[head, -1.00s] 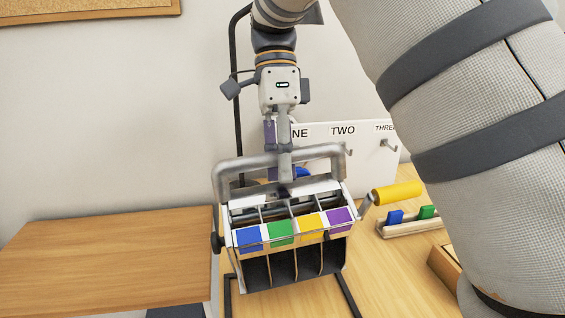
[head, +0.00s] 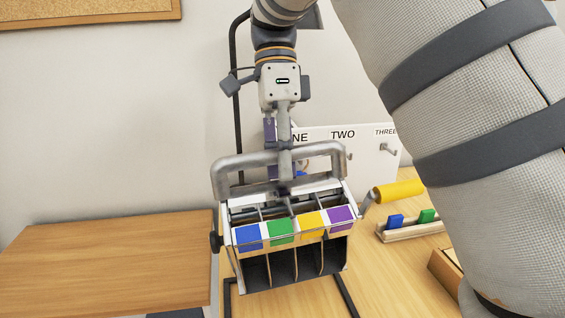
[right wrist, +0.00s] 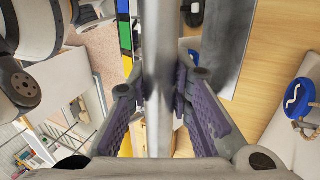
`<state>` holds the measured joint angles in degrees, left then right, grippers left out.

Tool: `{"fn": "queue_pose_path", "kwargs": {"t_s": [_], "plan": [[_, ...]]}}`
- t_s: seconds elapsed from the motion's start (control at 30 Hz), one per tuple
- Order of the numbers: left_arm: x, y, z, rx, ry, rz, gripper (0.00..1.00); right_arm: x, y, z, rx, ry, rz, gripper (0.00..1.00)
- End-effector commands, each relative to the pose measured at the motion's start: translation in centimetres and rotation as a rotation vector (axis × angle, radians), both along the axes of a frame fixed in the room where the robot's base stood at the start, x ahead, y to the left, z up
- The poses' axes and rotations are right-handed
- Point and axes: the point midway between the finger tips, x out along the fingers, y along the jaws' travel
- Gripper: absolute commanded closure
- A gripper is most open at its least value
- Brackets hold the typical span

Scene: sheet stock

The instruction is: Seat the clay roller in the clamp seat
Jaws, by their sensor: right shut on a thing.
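My right gripper (head: 285,172) is shut on the thick grey carrying bar (head: 235,163) of a metal device. The bar (right wrist: 157,40) runs between its purple finger pads in the right wrist view. The device, with a yellow crank handle (head: 398,191) at right and a dark knob (head: 214,242) at left, looks like the clay roller (head: 335,189). Its front shows open compartments under blue, green, yellow and purple labels. A dark frame (head: 347,298) lies below it; I cannot tell whether this is the clamp seat or whether they touch. My left gripper is out of view.
A white board (head: 365,150) with hooks and number words stands behind. A wooden rack (head: 415,231) with blue and green pieces is at right. A wooden surface (head: 110,255) at left is clear. My large arm link fills the right side.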

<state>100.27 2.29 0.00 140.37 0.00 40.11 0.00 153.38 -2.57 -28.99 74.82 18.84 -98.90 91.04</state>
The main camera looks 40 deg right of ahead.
Motion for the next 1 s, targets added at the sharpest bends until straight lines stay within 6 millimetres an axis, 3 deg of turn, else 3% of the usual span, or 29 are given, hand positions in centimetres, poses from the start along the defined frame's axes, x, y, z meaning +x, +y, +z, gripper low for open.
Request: {"fn": "queue_pose_path", "kwargs": {"t_s": [1.0], "plan": [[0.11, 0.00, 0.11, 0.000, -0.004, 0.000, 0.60, -0.06, -0.01, 1.06, -0.001, -0.009, 0.000, 1.00]]}}
